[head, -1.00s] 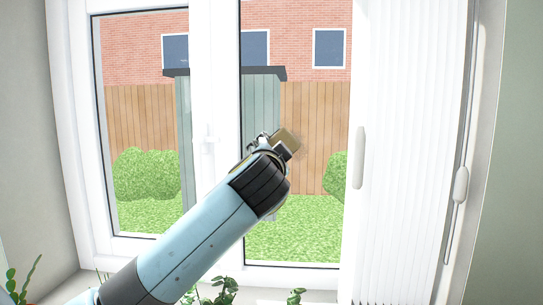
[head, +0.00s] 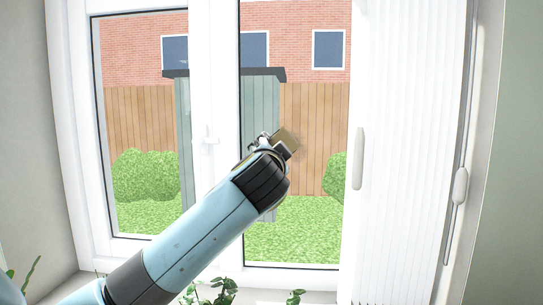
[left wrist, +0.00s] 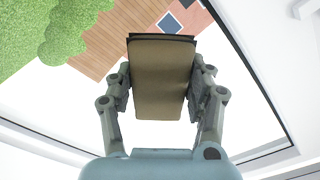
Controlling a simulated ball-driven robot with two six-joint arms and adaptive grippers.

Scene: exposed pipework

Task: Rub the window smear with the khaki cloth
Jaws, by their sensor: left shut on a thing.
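The khaki cloth (head: 287,137) is a folded flat pad in front of the right-hand window pane (head: 308,225). My left gripper (head: 277,146) is shut on it. In the left wrist view the cloth (left wrist: 162,85) sits between the two fingers of the gripper (left wrist: 162,78), its far edge dark and turned to the glass. I cannot tell whether it touches the pane. A faint greyish smear (head: 299,146) shows on the glass just right of the cloth; the cloth and gripper may hide part of it. My right gripper is not in view.
A white pleated blind (head: 400,150) with a pale handle covers the right side. Green plants (head: 225,291) stand along the sill below my arm.

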